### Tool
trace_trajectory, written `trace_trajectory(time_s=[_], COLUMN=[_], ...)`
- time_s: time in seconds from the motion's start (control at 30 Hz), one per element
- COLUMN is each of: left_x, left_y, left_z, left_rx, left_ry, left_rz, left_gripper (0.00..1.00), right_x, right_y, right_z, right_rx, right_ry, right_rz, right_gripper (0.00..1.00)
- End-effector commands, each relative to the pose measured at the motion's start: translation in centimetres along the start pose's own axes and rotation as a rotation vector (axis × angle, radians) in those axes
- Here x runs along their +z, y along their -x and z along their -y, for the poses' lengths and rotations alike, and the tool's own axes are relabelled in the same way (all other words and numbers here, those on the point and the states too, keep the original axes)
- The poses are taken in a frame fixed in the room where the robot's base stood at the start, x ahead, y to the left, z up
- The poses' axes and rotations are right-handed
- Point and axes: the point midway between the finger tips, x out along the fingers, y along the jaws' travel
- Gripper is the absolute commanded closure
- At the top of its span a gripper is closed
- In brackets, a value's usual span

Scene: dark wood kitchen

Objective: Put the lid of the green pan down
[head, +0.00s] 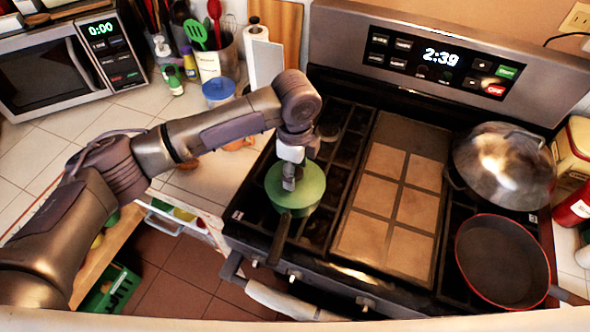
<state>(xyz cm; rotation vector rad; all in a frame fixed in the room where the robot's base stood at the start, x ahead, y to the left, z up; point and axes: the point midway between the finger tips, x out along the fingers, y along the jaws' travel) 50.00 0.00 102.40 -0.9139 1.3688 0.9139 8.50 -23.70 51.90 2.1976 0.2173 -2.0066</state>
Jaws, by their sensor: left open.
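The green pan (312,194) sits on the left burners of the stove, its dark handle (279,238) pointing to the front. Its top shows as a flat green disc; I cannot tell lid from pan at this angle. My left gripper (289,184) points down over the middle of the green top and hides part of it. Its jaws are open; whether they touch the lid's knob is hidden. My right gripper is not in view.
A griddle plate with pale squares (388,205) lies mid-stove. A shiny metal dome (505,165) and a red-rimmed pan (500,262) stand on the right. A microwave (50,75), utensils and a blue-lidded jar (218,92) are on the left counter. An open drawer (178,222) is below.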

Motion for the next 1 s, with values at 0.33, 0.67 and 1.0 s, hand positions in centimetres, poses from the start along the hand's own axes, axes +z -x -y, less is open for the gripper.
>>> trace_trajectory(time_s=[0.33, 0.67, 1.0], left_x=[-0.1, 0.0, 0.0], left_y=[6.8, 11.9, 12.6], left_z=[0.1, 0.1, 0.0], left_rx=[-0.006, 0.000, 0.000], left_ry=[0.000, 0.001, 0.001], left_rz=[-0.001, 0.000, -0.001], left_gripper=[0.39, 0.39, 0.39], right_x=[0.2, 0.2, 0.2], right_y=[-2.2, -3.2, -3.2], right_z=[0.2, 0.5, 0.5], right_rx=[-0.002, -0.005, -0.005], right_ry=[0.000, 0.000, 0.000], right_rz=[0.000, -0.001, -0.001], right_gripper=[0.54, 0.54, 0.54])
